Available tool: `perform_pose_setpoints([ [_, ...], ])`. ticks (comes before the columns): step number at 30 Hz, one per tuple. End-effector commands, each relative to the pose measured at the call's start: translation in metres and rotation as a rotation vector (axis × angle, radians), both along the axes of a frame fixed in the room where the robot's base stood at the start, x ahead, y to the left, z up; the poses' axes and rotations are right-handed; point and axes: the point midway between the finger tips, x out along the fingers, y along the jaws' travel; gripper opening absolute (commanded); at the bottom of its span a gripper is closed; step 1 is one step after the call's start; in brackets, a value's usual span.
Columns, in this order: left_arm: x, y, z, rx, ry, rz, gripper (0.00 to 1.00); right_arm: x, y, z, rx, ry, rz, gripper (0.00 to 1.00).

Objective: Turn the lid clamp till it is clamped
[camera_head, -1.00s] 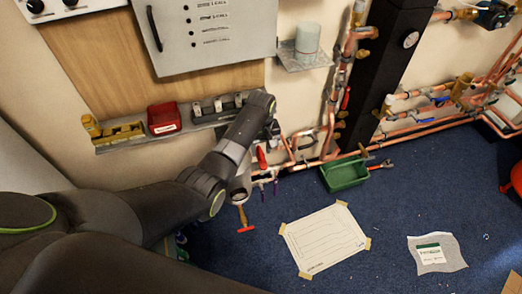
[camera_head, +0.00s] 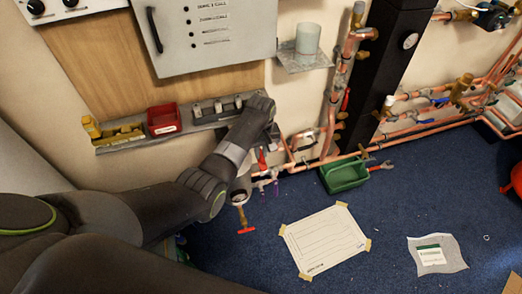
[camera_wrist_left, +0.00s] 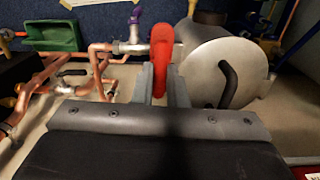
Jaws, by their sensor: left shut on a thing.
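The lid clamp shows as a red lever (camera_wrist_left: 162,55) in the left wrist view, standing beside a round grey metal lid (camera_wrist_left: 205,65). The lid has a black curved handle (camera_wrist_left: 228,84). My left gripper (camera_wrist_left: 161,82) is shut on the red lever, with a finger on each side of it. In the head view the red lever (camera_head: 262,159) shows as a small tip below my left wrist. My left gripper (camera_head: 270,140) is partly hidden there by its own arm. The clamp's lower part is hidden between the fingers. My right gripper is in neither view.
Copper pipes run along the wall close to the clamp. A green tray (camera_head: 345,177) lies on the blue floor to the right. A shelf with a red bin (camera_head: 164,118) is on the wall to the left. A taped paper sheet (camera_head: 325,240) lies on clear floor.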

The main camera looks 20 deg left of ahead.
Motion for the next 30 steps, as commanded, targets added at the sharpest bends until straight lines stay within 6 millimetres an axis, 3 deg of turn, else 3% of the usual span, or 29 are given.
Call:
perform_pose_setpoints([
  [11, 0.000, 0.000, 0.004, 0.000, 0.001, -0.202, 0.00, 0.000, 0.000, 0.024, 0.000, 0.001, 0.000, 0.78],
  [30, 0.001, 0.000, 0.003, 0.001, 0.000, -0.805, 0.00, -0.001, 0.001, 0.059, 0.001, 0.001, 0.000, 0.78],
])
